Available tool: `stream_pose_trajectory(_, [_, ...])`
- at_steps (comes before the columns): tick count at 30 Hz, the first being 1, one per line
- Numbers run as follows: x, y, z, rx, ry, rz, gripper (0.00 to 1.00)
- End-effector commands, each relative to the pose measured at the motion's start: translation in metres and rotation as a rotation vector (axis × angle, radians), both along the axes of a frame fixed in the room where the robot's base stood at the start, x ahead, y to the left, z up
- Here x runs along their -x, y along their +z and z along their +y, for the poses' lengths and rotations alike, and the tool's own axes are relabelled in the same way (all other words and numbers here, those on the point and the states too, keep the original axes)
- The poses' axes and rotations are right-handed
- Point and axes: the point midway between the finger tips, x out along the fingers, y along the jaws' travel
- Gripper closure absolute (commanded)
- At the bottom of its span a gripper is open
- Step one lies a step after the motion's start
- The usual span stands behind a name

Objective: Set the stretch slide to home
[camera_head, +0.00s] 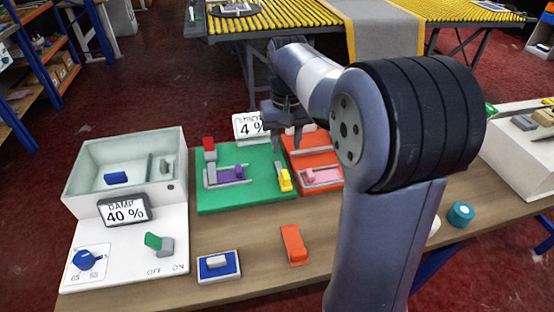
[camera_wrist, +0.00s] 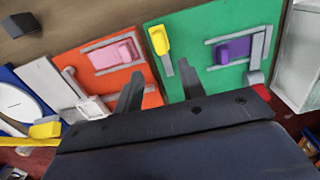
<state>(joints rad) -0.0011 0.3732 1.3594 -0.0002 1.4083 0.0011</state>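A sign reading 4 % (camera_head: 250,126), its upper word partly hidden, stands behind the green board (camera_head: 240,165). On that board a purple slide block (camera_head: 228,173) sits in a grey track, with a yellow handle (camera_head: 285,180) at the right edge. The orange board (camera_head: 332,152) to the right has a pink slide block (camera_head: 318,174) in a grey track. I cannot tell which block is the stretch slide. My gripper (camera_head: 285,138) is above the boards near their shared edge. In the wrist view my gripper (camera_wrist: 160,85) has its fingers apart, with nothing between them.
A white unit with a DAMP 40 % display (camera_head: 124,209) stands left, with a green lever (camera_head: 154,241) and blue knob (camera_head: 87,260). A blue-white switch (camera_head: 219,266) and an orange block (camera_head: 294,245) lie in front. A roller table (camera_head: 292,19) stands behind.

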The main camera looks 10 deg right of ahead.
Motion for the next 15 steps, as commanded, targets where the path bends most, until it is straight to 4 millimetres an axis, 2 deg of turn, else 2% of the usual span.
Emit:
stream_pose_trajectory(5, [0.0,-0.02,0.0,-0.001,0.0,0.004,0.62])
stream_pose_trajectory(15, [0.001,-0.083,0.0,-0.003,0.001,0.005,0.62])
